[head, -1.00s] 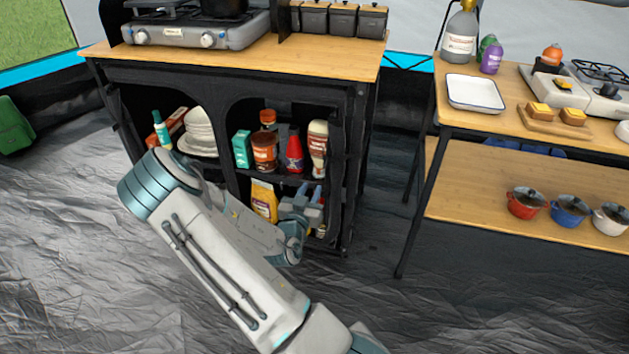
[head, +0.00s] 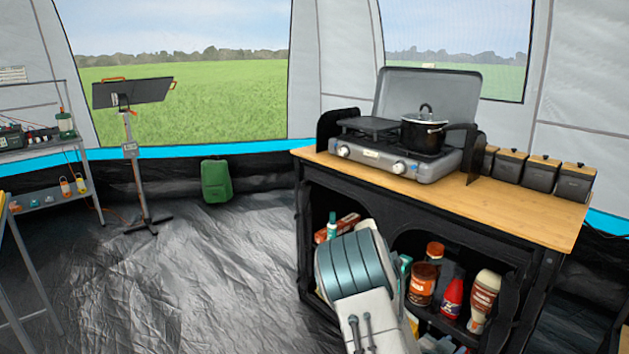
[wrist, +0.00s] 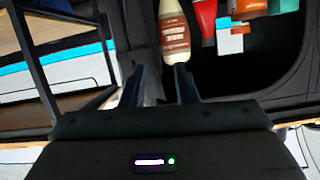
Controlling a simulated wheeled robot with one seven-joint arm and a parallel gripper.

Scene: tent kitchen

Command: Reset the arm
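In the wrist view my gripper (wrist: 160,73) has its two dark fingers apart, with nothing held between them. A white bottle with a brown label (wrist: 174,32) shows beyond the fingertips, apparently not gripped; the wrist picture looks upside down. In the head view my arm (head: 358,275) rises from the bottom edge, its bend in front of the black cabinet (head: 400,200). My gripper is out of sight in the head view. The same kind of bottle (head: 484,300) stands on the cabinet shelf there.
The cabinet top carries a camp stove (head: 395,160), a black pot (head: 423,133) and several dark canisters (head: 541,171). Jars and a red bottle (head: 452,298) fill the shelf.

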